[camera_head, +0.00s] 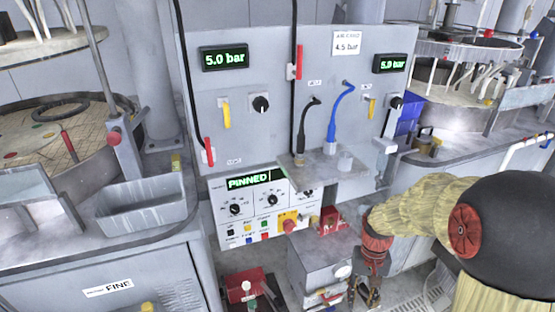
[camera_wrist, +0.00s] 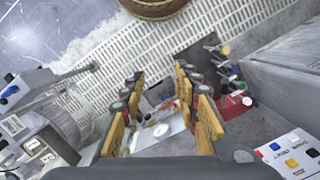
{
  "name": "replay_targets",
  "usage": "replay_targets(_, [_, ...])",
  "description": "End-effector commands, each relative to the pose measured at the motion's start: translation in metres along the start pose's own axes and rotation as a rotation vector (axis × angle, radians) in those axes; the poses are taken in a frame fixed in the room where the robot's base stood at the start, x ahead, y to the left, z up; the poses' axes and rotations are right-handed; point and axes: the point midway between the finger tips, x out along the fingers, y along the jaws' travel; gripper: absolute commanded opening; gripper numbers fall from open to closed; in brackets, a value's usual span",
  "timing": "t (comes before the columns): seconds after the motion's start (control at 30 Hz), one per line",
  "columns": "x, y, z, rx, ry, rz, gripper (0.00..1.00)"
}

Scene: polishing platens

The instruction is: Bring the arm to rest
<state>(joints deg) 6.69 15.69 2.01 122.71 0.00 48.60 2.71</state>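My arm reaches in from the right of the head view, with its tan sleeve bent down toward my gripper (camera_head: 366,292). My gripper points down in front of the control panel (camera_head: 270,100), to the right of a grey cabinet (camera_head: 318,258). In the wrist view my gripper (camera_wrist: 158,82) shows two yellow-padded fingers spread apart. I see nothing held between them; the floor and some small objects lie beyond the gap. In the head view the fingertips are partly cut off by the bottom edge.
A red box (camera_head: 333,220) sits near the gripper. Polishing machines stand left and right, with a grey tray (camera_head: 145,205) on the left. The wrist view shows slatted floor (camera_wrist: 110,55) and a grey cabinet side (camera_wrist: 285,75).

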Motion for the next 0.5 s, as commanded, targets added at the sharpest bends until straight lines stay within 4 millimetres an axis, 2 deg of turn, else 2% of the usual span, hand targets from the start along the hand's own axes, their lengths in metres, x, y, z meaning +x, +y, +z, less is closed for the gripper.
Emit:
replay_targets(0.03, [-0.019, -0.002, 0.013, -0.014, 0.024, 0.000, 0.31])
replay_targets(0.2, [-0.064, -0.006, 0.054, -0.056, 0.094, 0.000, 0.31])
replay_targets(0.5, [-0.126, -0.011, 0.122, -0.100, 0.249, -0.004, 0.31])
